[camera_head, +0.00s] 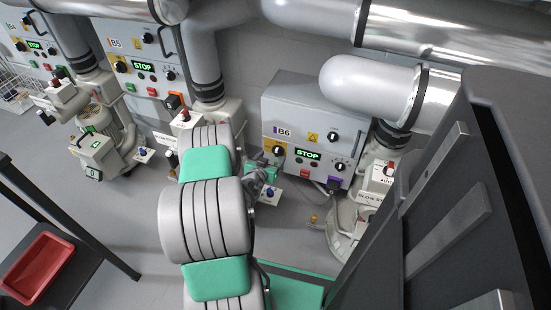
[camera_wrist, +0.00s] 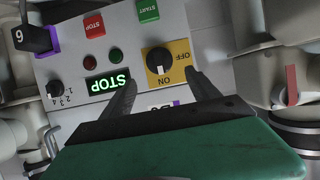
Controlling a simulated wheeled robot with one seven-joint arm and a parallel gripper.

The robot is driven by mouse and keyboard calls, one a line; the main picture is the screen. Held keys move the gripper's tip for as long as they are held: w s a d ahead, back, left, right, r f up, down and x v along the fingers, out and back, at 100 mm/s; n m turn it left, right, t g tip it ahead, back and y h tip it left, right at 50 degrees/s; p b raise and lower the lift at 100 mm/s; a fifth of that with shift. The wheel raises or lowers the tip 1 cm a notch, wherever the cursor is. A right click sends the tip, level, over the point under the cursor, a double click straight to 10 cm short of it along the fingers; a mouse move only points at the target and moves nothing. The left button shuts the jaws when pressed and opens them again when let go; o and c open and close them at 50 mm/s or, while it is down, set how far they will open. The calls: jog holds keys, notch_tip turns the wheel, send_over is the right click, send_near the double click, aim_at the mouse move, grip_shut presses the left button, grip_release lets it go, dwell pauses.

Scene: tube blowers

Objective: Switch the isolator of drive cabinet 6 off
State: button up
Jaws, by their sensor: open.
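Drive cabinet B6 (camera_head: 292,130) is a grey box with a sloped front panel. Its isolator (camera_head: 277,151) is a black knob on a yellow plate, left of a green-lit STOP display (camera_head: 307,155). The wrist view shows the panel upside down. There the isolator knob (camera_wrist: 159,61) has its white mark toward ON, with OFF at the side. My gripper (camera_wrist: 163,82) is open, its two dark fingers spread either side of the yellow plate's lower edge, apparently without holding the knob. In the head view my gripper (camera_head: 262,174) is partly hidden near the cabinet's left side.
Cabinet B5 (camera_head: 131,42) with a similar panel stands to the left. A purple-marked plug (camera_wrist: 37,38), red STOP (camera_wrist: 94,27) and green START (camera_wrist: 147,11) buttons, and a selector knob (camera_wrist: 55,88) share B6's panel. Large pipes (camera_head: 354,88) run above and right.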

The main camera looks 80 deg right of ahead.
aim_at(276, 152)
jog(key=b+x, duration=0.1)
jog(key=x, duration=0.4)
jog(key=shift+s+f, duration=0.1)
jog(key=shift+f, duration=0.05)
jog(key=shift+d+b, duration=0.35)
jog(key=shift+d, duration=0.1)
jog(key=shift+c, duration=0.5)
jog(key=c, duration=1.2)
jog(key=shift+d, duration=0.1)
jog(key=shift+c, duration=0.3)
